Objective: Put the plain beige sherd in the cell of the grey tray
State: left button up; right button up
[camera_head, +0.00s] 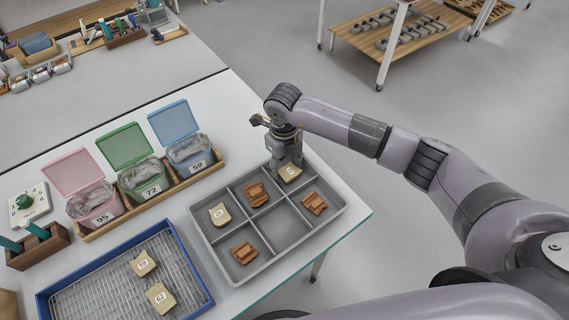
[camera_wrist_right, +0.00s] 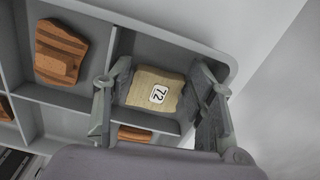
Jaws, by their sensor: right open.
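The grey tray (camera_head: 203,243) has two rows of cells. A plain beige sherd (camera_head: 290,174) with a number label lies in its back right cell. In the right wrist view this beige sherd (camera_wrist_right: 152,90) shows the label 72. My right gripper (camera_head: 288,162) is over that cell. In the wrist view its fingers (camera_wrist_right: 157,108) are open on either side of the sherd, with gaps visible. Another beige sherd (camera_head: 219,213) lies in the back left cell. Striped reddish sherds (camera_head: 257,194) lie in three other cells. The front middle cell is empty. My left gripper is out of view.
A blue-rimmed tray (camera_head: 195,271) with a wire grid holds two labelled beige sherds (camera_head: 161,297). Lidded bins in pink (camera_head: 92,199), green (camera_head: 141,178) and blue (camera_head: 190,154) stand in a wooden rack behind. The table's right edge is close to the grey tray.

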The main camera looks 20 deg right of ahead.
aim_at(284, 168)
jog(key=shift+r, duration=0.2)
notch_tip(284, 168, up, 12)
jog(key=b, duration=0.1)
jog(key=shift+s+f, duration=0.1)
dwell(0.6)
